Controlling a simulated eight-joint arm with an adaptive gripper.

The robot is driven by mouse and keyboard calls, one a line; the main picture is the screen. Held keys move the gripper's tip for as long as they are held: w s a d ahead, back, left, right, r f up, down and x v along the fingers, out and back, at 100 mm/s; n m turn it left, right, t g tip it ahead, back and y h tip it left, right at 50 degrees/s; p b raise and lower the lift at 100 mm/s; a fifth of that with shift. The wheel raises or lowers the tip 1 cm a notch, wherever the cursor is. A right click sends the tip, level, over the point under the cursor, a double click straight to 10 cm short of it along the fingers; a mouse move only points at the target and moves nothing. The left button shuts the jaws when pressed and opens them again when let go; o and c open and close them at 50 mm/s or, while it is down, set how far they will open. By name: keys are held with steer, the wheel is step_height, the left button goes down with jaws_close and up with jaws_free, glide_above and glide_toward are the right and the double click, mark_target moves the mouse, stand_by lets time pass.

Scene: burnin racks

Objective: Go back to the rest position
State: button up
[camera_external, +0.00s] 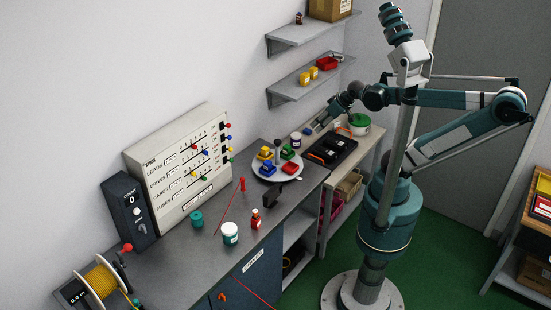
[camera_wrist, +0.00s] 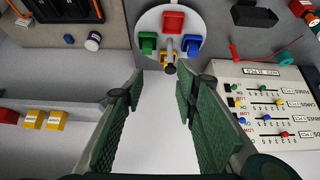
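My gripper (camera_external: 324,118) is in the air in front of the wall, above the back part of the bench, beyond the round white turntable. In the wrist view my gripper (camera_wrist: 163,84) shows two green, ribbed fingers spread wide apart, with nothing between them. The white turntable (camera_external: 264,176) carries red, green, blue and yellow bins; it also shows in the wrist view (camera_wrist: 150,18), past the fingertips. No part of a held object shows.
A test panel (camera_external: 150,160) with coloured knobs stands against the wall. Two wall shelves (camera_external: 287,94) are close to my gripper. A black tray (camera_external: 328,148) and a green-lidded tub (camera_external: 359,122) stand on the side bench. Jars (camera_external: 230,236) and a red bottle (camera_external: 256,220) stand at the front.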

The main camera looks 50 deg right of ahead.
steer(key=shift+s+d, duration=0.2)
steer(key=shift+d, duration=0.15)
steer(key=shift+f, duration=0.15)
step_height(320, 180, down, 11)
steer(key=b, duration=1.1)
stand_by(0.8)
